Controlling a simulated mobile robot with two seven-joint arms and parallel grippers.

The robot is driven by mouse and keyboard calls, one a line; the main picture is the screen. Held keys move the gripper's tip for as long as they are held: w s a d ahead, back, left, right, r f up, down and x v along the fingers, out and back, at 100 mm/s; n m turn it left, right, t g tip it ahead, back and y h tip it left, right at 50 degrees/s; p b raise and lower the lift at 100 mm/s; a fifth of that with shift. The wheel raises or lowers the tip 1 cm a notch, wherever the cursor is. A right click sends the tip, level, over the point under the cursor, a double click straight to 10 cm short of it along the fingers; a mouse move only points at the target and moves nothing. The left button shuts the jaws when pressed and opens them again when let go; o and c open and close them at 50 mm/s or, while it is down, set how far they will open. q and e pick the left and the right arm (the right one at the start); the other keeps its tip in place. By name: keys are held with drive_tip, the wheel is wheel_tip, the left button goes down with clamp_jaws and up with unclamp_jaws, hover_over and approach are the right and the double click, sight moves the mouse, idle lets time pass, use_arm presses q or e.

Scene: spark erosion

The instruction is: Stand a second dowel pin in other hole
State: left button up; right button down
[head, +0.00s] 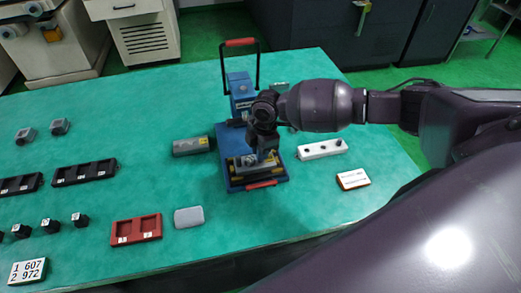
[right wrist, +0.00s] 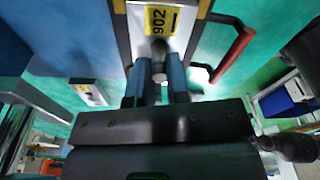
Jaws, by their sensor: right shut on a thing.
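My right gripper (right wrist: 157,82) is shut on a small grey dowel pin (right wrist: 158,68), which shows between its two fingers in the right wrist view. In the head view the right gripper (head: 265,158) points down over the front part of a blue machine (head: 228,152). A metal plate with a yellow 902 label (right wrist: 160,21) lies just beyond the pin in the right wrist view. The holes and any other standing pin are hidden or too small to tell. I cannot tell whether the held pin touches the plate. My left gripper is not in view.
A white block with several dark spots (head: 322,149) and a white-labelled box (head: 352,179) lie right of the machine. A grey cylinder (head: 191,146) lies left. A red tray (head: 136,230) and a grey pad (head: 189,217) are nearer the front. The green table (head: 110,125) has free room behind.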

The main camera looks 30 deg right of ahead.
drive_tip(key=shift+f, duration=0.2)
drive_tip(key=c, duration=1)
unclamp_jaws()
drive_tip(key=r, duration=0.3)
drive_tip(key=d+r, duration=0.1)
drive_tip(key=r, duration=0.6)
drive_tip(key=shift+d+r, duration=0.15)
drive_tip(key=shift+r, duration=0.2)
